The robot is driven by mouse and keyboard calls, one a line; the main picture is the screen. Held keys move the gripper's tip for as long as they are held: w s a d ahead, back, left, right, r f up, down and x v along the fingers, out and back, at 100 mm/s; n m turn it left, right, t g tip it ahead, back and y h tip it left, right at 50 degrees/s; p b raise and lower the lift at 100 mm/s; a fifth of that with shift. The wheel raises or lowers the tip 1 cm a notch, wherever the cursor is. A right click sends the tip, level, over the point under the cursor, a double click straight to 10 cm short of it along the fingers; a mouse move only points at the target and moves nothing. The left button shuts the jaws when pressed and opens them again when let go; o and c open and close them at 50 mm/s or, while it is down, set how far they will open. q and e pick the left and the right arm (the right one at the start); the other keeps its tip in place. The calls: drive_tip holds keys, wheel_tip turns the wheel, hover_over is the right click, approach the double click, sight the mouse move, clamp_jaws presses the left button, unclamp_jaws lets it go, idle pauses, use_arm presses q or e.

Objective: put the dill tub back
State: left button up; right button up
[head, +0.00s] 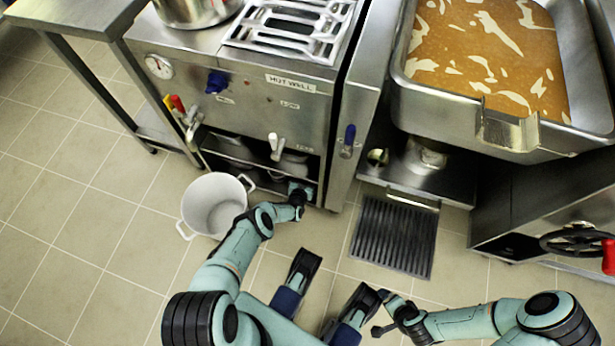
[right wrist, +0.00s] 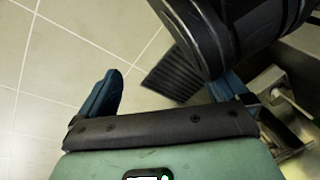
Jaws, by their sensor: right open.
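I cannot pick out a dill tub in either view. My left gripper (head: 301,187) reaches to the right end of the open shelf (head: 240,170) under the hot well. Its fingers are small and partly hidden there, so I cannot tell whether they hold anything. Some rounded metal vessels (head: 294,164) stand in the shadow of that shelf. My right gripper (head: 382,313) is low at the front, over the floor. In the right wrist view its two blue fingers (right wrist: 170,92) are spread wide with nothing between them.
A white two-handled stockpot (head: 213,203) stands on the floor beside my left arm. A dark floor grate (head: 394,236) lies right of centre. A large pan of orange-brown food (head: 450,88) is above it. A steel table (head: 75,15) is at left. Floor at left is clear.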

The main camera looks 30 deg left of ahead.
use_arm(q)
drive_tip(key=p+v, duration=0.2)
drive_tip(key=v, duration=0.1)
drive_tip(key=shift+r+p, duration=0.35)
drive_tip(key=shift+s+d+r+p, duration=0.1)
drive_tip(key=shift+s+r+p, duration=0.2)
drive_tip(key=shift+s+p, duration=0.3)
use_arm(e)
wheel_tip(320, 180, up, 6)
drive_tip(key=w+a+t, duration=0.1)
drive_tip(key=w+a, duration=0.1)
use_arm(q)
drive_tip(key=p+v, duration=0.3)
drive_tip(key=v, duration=0.4)
drive_tip(key=shift+s+p, duration=0.3)
drive_tip(key=shift+p, duration=0.1)
use_arm(e)
drive_tip(key=s+a+r+n+g+y, duration=0.1)
drive_tip(key=s+a+r+g, duration=0.1)
drive_tip(key=s, duration=0.5)
wheel_tip(320, 180, up, 2)
drive_tip(key=shift+s+a+r+g+y, duration=0.1)
drive_tip(key=shift+s+a+g+y, duration=0.2)
drive_tip(key=shift+a, duration=0.25)
use_arm(q)
drive_tip(key=shift+s+d+f, duration=0.1)
drive_tip(key=shift+f, duration=0.1)
